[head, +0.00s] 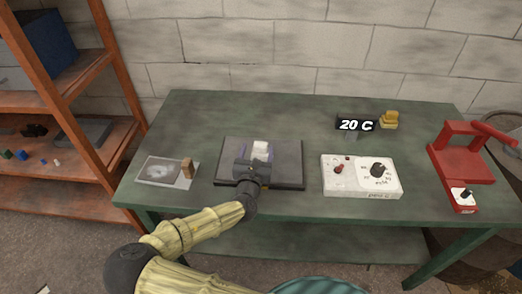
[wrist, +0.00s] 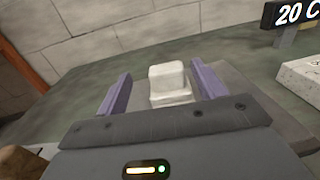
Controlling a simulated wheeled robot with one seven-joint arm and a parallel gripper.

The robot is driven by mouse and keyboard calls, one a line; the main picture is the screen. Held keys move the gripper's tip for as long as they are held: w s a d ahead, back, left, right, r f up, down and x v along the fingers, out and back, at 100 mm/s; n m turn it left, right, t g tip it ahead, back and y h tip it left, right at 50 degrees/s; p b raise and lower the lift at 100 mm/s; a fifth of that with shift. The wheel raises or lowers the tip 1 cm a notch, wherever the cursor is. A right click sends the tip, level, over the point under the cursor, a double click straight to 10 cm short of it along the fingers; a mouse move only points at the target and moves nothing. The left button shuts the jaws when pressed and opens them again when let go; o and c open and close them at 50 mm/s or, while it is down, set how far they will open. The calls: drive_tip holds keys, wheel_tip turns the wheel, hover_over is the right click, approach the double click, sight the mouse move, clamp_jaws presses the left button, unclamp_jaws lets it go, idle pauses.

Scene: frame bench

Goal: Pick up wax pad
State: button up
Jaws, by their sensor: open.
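A pale, stepped block with a narrower top (wrist: 170,83) stands on a dark flat plate (head: 290,150). In the head view the block (head: 261,146) shows just above my gripper. A similar yellow stepped block (head: 389,120) stands at the back right of the bench. The pictures do not label either as the wax pad. My gripper (head: 255,155) is low over the dark plate. In the wrist view its two purple fingers (wrist: 160,70) are apart, one on each side of the pale block, with gaps visible. The block's lower front is partly hidden by my gripper.
A white control box with knobs (head: 345,184) sits right of the plate. A "20 C" display (head: 355,124) stands behind it. A red press (head: 465,155) is at the right end. A picture card (head: 160,172) and small brown block (head: 187,168) lie left. An orange shelf (head: 70,125) stands beyond.

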drive_tip(key=shift+w, duration=0.35)
drive_tip(key=shift+w+d+f+p, duration=0.1)
drive_tip(key=shift+w+d+p, duration=0.2)
drive_tip(key=shift+w, duration=0.55)
drive_tip(key=shift+w+d+p, duration=0.15)
drive_tip(key=shift+w+p, duration=0.2)
drive_tip(key=shift+w, duration=0.5)
drive_tip(key=shift+w+d+f+p, duration=0.1)
drive_tip(key=shift+w+d+p, duration=0.2)
drive_tip(key=shift+w, duration=0.55)
drive_tip(key=c, duration=1.1)
wheel_tip(320, 180, up, 10)
drive_tip(key=shift+r+b, duration=0.1)
drive_tip(key=shift+b, duration=0.55)
